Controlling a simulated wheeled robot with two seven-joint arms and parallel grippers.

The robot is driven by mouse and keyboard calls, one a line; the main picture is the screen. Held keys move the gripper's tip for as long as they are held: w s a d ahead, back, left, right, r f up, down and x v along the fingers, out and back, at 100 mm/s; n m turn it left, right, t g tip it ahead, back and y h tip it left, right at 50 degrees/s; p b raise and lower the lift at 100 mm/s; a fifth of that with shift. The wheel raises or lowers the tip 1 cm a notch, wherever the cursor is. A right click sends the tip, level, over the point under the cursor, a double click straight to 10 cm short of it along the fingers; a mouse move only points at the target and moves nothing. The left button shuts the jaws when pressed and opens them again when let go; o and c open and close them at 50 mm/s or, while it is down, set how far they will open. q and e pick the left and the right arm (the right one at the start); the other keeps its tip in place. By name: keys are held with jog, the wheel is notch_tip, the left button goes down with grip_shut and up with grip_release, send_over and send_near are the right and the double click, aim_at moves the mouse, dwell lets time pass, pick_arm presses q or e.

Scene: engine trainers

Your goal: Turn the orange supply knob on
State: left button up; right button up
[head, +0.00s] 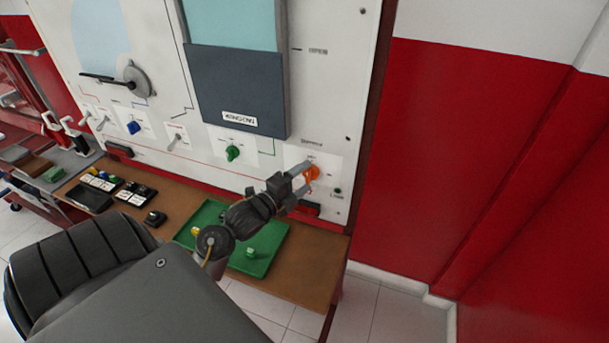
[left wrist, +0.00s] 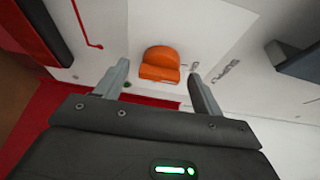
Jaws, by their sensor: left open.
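The orange supply knob (head: 312,172) is at the lower right of the white trainer panel (head: 345,60). In the left wrist view the orange knob (left wrist: 160,64) sits on the panel just beyond the fingertips, with a grip bar across its front. My left gripper (head: 304,180) reaches up to the knob and partly covers it in the head view. In the left wrist view its two fingers (left wrist: 160,78) are apart, one on each side of the knob, with nothing held. Whether a fingertip touches the knob cannot be told. My right gripper is in neither view.
A green knob (head: 233,153), a blue knob (head: 133,127) and a lever dial (head: 137,80) are on the panel. A green tray (head: 275,252) lies on the brown bench (head: 318,270) below my left arm. A black tray (head: 91,198) and small parts lie left. The red wall side is clear.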

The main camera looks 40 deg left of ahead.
pick_arm(q)
jog(key=shift+w, duration=0.45)
jog(key=c, duration=1)
